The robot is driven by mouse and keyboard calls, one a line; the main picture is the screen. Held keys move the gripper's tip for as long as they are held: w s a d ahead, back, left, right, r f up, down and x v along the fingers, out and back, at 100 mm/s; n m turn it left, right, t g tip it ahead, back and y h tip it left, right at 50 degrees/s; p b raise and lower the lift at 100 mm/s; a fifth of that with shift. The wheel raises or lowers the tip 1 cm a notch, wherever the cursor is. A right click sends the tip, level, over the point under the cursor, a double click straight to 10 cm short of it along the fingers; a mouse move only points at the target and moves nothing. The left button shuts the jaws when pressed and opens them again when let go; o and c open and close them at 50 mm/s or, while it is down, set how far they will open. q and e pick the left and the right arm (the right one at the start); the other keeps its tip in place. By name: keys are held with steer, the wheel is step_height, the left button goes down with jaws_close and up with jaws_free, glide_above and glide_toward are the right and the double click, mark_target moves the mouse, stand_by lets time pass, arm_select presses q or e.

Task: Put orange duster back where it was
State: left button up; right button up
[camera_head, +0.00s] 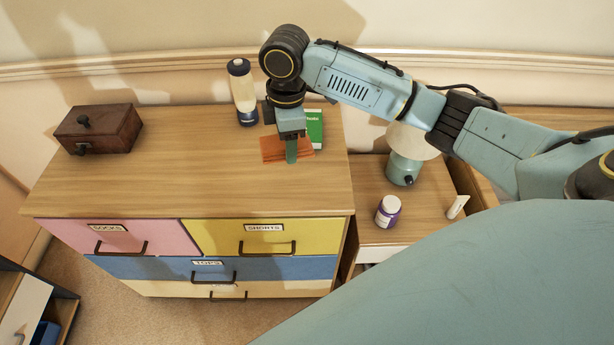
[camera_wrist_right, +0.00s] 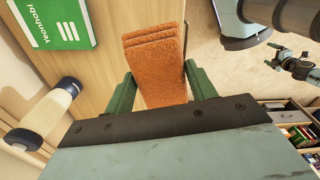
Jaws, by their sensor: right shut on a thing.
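The orange duster (camera_head: 273,150) is at the right part of the dresser top (camera_head: 190,180), under my right gripper (camera_head: 290,150). In the right wrist view the duster (camera_wrist_right: 155,60) shows as a folded, layered orange cloth between the two green fingers of my right gripper (camera_wrist_right: 160,90). The right gripper is shut on the duster. Whether the duster rests on the dresser top or is just above it, I cannot tell.
A green book (camera_head: 315,128) lies right behind the duster. A bottle (camera_head: 242,92) stands behind left and a dark wooden box (camera_head: 98,128) at the far left. A lamp (camera_head: 405,165), purple jar (camera_head: 388,211) and white tube (camera_head: 457,206) are on the lower cabinet. The dresser's middle is clear.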

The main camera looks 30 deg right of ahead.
mark_target(307, 180)
steer(key=d+f+n, duration=0.1)
steer(key=n, duration=0.3)
steer(key=w+d+f+n, duration=0.1)
steer(key=n, duration=0.2)
steer(key=d+f+n+p, duration=0.1)
steer(key=d+f+n, duration=0.1)
steer(key=n, duration=0.2)
steer(key=shift+w+n, duration=0.2)
steer(key=shift+n, duration=0.1)
steer(key=f+n, duration=0.1)
steer(key=f, duration=0.2)
steer(key=d+f+n, duration=0.1)
steer(key=f, duration=0.3)
steer(key=f+n, duration=0.2)
steer(key=f, duration=0.2)
steer(key=shift+w+d+f+b, duration=0.1)
steer(key=shift+d+f+b, duration=0.15)
steer(key=shift+d+b, duration=0.05)
steer(key=shift+f, duration=0.1)
steer(key=o, duration=1)
step_height(307, 180, up, 12)
steer(key=shift+r+p, duration=0.15)
steer(key=shift+p, duration=0.5)
